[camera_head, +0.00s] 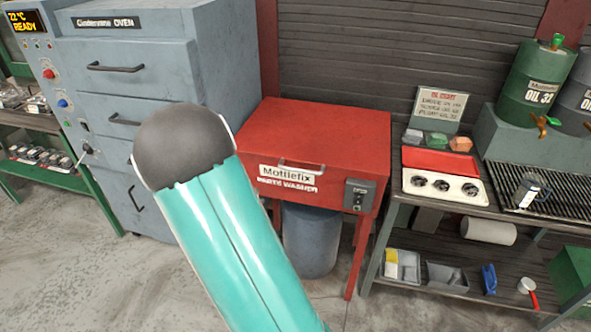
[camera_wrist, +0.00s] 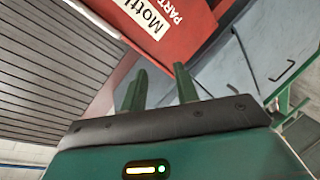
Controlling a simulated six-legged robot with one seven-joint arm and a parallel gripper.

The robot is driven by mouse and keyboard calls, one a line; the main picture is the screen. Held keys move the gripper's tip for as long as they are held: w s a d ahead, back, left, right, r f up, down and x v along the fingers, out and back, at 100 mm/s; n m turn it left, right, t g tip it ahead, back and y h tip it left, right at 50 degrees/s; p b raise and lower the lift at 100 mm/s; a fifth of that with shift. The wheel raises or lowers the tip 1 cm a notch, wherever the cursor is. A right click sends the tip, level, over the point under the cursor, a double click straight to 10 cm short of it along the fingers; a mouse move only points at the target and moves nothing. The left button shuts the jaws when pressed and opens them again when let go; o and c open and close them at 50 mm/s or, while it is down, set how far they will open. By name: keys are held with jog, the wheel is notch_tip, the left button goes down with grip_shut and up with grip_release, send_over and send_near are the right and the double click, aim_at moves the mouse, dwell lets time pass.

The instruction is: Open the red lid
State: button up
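The red lid (camera_head: 325,125) is the flat top of the red Mottlefix parts washer in the middle of the head view, and it is shut. A metal handle (camera_head: 302,165) sits at its front edge above the white label. In the wrist view, the labelled red face (camera_wrist: 170,22) shows tilted at the top, beyond the fingers. My gripper (camera_wrist: 160,69) has its two green fingers apart with nothing between them. It appears to be apart from the washer. In the head view my arm covers the washer's left front, and my gripper cannot be seen.
A grey oven (camera_head: 150,65) stands left of the washer. A grey bin (camera_head: 312,240) is under the washer. Bare floor (camera_head: 70,265) lies in front at left.

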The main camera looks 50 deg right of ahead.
aim_at(299, 170)
jog(key=s+d+f+n+h, duration=0.2)
jog(key=s+d+n+h, duration=0.2)
jog(key=s+d+h, duration=0.4)
jog(key=shift+g+y, duration=0.3)
jog(key=shift+y, duration=0.5)
jog(key=x, duration=1.2)
jog(key=shift+w+a+r, duration=0.1)
grip_shut()
